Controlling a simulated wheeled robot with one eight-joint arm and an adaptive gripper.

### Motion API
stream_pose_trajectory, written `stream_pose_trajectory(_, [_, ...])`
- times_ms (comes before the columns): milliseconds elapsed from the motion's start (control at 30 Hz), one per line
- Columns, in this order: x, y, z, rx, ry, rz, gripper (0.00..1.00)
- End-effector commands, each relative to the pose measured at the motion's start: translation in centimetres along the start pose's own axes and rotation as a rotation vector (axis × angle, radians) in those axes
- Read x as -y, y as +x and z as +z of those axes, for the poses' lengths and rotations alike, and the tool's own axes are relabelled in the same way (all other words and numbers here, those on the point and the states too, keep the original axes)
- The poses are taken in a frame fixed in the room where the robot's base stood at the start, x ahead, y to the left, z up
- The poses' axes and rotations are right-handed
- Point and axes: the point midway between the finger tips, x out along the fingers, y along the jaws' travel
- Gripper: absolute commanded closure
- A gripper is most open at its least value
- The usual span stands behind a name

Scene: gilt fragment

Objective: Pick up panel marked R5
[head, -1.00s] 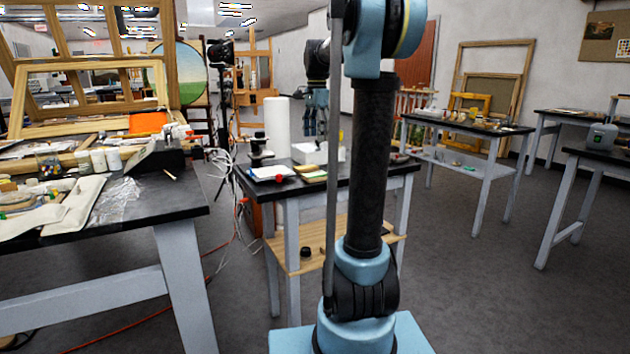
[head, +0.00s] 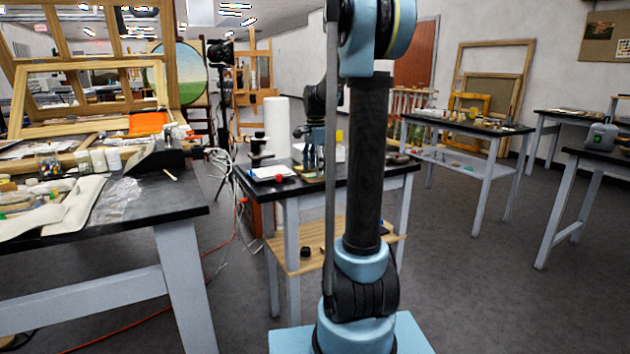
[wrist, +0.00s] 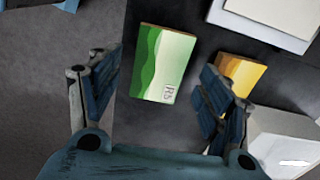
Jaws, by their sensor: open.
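The panel marked R5 (wrist: 163,62) is a small green and white block lying on the dark tabletop in the wrist view. Its mark is near its lower right corner. My gripper (wrist: 160,88) is open, with one blue finger to the left of the panel and one to the right. The panel lies between and ahead of the fingers, and I cannot tell the height left above it. In the head view my gripper (head: 311,160) is low over the middle table, and the panel is hard to make out there.
A yellow-orange panel (wrist: 242,73) lies close to the right finger. A white box (wrist: 285,140) is at the lower right, and a pale stacked item (wrist: 275,15) at the upper right. The table edge runs left of the R5 panel. A paper roll (head: 277,127) stands behind.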

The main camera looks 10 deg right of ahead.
Motion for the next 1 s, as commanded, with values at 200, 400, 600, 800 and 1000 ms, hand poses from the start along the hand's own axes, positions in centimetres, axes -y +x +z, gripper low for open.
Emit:
stream_pose_trajectory(200, [0.0, 1.7, 0.0, 0.0, 0.0, 0.0, 0.28])
stream_pose_trajectory(400, [0.0, 1.7, 0.0, 0.0, 0.0, 0.0, 0.28])
stream_pose_trajectory(600, [0.0, 1.7, 0.0, 0.0, 0.0, 0.0, 0.67])
stream_pose_trajectory(800, [0.0, 1.7, 0.0, 0.0, 0.0, 0.0, 0.76])
stream_pose_trajectory(1000, [0.0, 1.5, 0.0, 0.0, 0.0, 0.0, 0.76])
